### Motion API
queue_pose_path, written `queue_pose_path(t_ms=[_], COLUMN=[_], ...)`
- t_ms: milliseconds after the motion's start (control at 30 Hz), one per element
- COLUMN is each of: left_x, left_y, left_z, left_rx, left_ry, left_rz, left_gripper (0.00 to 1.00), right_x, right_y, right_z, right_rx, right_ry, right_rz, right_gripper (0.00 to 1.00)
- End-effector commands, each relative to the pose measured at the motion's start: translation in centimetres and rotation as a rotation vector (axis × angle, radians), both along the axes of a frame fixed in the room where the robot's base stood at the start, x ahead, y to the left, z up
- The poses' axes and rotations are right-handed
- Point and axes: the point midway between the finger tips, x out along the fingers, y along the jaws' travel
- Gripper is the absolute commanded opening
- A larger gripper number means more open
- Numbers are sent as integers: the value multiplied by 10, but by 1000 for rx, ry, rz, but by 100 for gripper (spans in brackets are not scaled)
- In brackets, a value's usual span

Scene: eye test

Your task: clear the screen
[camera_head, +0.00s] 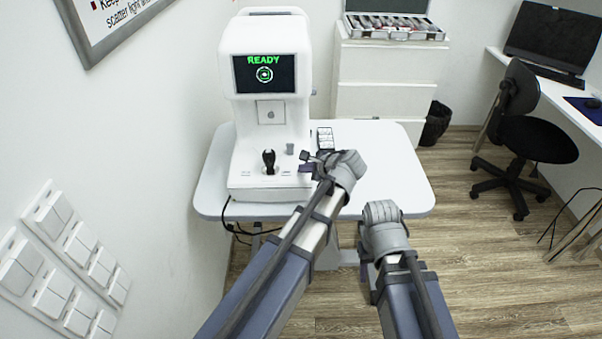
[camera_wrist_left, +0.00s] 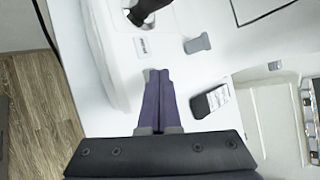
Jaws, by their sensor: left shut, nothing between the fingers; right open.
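The white eye-test machine (camera_head: 262,110) stands on a white table (camera_head: 398,180). Its dark screen (camera_head: 280,86) shows a green READY above a round green mark. A black joystick (camera_head: 268,160) rises from its base, with a small grey knob (camera_head: 290,148) to the right. My left gripper (camera_head: 304,163) is at the base's right edge, shut and empty; in the left wrist view its purple fingers (camera_wrist_left: 157,76) lie together below a small white label (camera_wrist_left: 141,47). I cannot tell whether they touch. My right gripper (camera_head: 364,262) is open, low before the table's front edge, mostly hidden by its arm.
A phone (camera_head: 325,138) lies on the table beside my left gripper, also in the left wrist view (camera_wrist_left: 215,98). A white drawer cabinet (camera_head: 385,65) with an open lens case (camera_head: 394,24) stands behind. A black chair (camera_head: 530,135) is at right. The table's right part is clear.

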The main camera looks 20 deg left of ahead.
Motion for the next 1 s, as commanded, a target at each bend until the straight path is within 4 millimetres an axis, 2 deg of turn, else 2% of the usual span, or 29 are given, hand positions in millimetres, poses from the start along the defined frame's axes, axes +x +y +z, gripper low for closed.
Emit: queue_pose_path(t_ms=[367, 700, 1000], left_x=[0, -2, -2], left_y=[0, -1, -1], left_z=[1, 15, 14], left_rx=[-1, 0, 0], left_ry=[0, 0, 0], left_rz=[-1, 0, 0], left_gripper=[0, 0, 0], right_x=[0, 0, 0], right_y=[0, 0, 0], right_z=[1, 15, 14], right_rx=[0, 0, 0], right_ry=[0, 0, 0], right_rz=[0, 0, 0], right_gripper=[50, 50, 50])
